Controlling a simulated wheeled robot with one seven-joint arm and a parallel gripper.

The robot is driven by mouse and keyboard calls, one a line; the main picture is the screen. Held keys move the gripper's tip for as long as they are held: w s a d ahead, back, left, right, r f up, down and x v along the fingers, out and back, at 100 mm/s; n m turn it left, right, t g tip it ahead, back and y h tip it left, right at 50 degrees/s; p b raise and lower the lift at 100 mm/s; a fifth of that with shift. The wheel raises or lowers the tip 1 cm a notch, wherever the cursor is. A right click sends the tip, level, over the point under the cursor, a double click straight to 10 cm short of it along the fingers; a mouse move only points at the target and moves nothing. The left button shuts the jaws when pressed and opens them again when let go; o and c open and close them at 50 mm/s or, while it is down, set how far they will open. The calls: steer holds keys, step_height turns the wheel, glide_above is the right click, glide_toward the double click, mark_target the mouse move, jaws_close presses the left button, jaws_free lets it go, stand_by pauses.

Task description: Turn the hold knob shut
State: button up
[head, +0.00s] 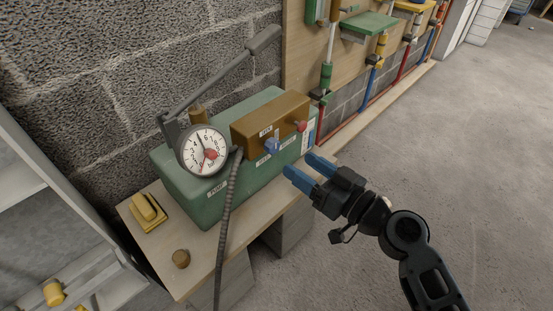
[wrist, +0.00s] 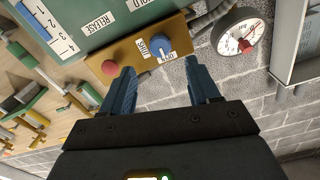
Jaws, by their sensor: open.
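The blue hold knob (head: 272,146) sits on the front of a brown valve block (head: 262,118) on the green pump (head: 190,188). In the wrist view the blue knob (wrist: 160,44) lies ahead of and between my fingertips, by the HOLD label. Small labels on the block (wrist: 132,52) beside it appear to read SHUT and OPEN; which way the knob is set is unclear. My gripper (head: 299,164) is open and empty, its blue fingers apart and short of the knob. It also shows in the wrist view (wrist: 159,68).
A red knob (head: 300,125) by the RELEASE label sits close on the same block. A pressure gauge (head: 203,150), pump lever (head: 222,68) and grey hose (head: 230,195) stand left of it. Below is a wooden bench (head: 205,270). Floor at right is clear.

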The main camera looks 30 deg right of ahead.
mark_target(276, 148)
steer(key=p+x, duration=0.1)
steer(key=x, duration=0.6)
steer(key=shift+w+a, duration=0.1)
steer(key=shift+w, duration=0.1)
steer(key=shift+c, duration=0.2)
steer(key=c, duration=1)
